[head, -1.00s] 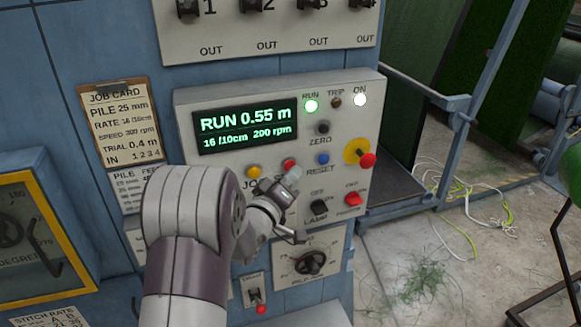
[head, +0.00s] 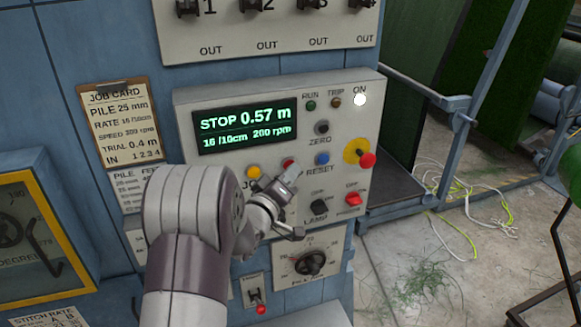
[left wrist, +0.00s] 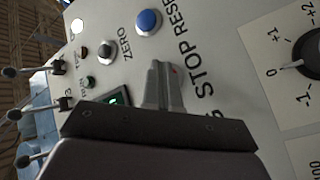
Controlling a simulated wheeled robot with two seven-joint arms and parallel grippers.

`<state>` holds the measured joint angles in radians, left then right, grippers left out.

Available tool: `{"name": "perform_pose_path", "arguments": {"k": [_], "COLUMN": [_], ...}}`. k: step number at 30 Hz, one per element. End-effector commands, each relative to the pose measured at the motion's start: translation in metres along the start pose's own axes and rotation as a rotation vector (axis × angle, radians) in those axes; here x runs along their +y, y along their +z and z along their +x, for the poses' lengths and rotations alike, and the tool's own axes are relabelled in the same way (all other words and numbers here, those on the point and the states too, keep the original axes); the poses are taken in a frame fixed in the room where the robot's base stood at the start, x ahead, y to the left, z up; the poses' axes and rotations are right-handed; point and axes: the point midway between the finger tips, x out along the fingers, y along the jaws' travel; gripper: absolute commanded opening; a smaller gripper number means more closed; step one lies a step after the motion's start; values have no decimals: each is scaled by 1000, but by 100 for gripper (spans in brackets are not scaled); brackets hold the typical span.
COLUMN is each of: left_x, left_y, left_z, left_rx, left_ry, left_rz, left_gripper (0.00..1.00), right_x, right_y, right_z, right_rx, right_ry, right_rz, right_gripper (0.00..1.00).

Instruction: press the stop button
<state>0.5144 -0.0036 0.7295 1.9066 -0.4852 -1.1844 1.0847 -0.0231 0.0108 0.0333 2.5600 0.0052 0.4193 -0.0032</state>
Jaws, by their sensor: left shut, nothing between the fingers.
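The red stop button (head: 288,163) sits on the cream control panel (head: 230,171), between the yellow button (head: 253,172) and the blue reset button (head: 322,158). My left gripper (head: 293,172) is shut and empty, with its tips over the lower part of the stop button. In the left wrist view the shut fingers (left wrist: 163,85) point at the panel beside the STOP lettering and mostly hide the button, with a speck of red showing. I cannot tell whether they touch it. The display (head: 245,124) reads STOP 0.57 m. My right gripper does not show.
A red emergency knob (head: 367,160) on a yellow plate is at the panel's right. A job card (head: 120,122) hangs at left.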

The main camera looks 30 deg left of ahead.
Motion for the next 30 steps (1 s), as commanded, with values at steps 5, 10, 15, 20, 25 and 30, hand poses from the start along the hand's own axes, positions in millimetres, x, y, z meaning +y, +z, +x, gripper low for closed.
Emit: {"name": "perform_pose_path", "arguments": {"k": [5, 10, 15, 20, 25, 30], "left_x": [0, 4, 8, 9, 10, 16], "left_y": [0, 3, 8, 10, 10, 16], "left_z": [0, -4, -11, -13, -13, -22], "left_rx": [1, 2, 1, 1, 1, -1], "left_ry": [0, 2, 2, 0, 1, 1], "left_rz": [0, 0, 1, 0, 0, -1], "left_gripper": [0, 0, 0, 0, 0, 0], "right_x": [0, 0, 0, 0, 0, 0], "right_y": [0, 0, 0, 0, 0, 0], "right_z": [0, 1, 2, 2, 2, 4], "right_rx": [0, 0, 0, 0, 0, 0], "right_ry": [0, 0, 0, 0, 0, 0], "right_rz": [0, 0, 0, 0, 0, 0], "right_gripper": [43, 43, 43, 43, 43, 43]}}
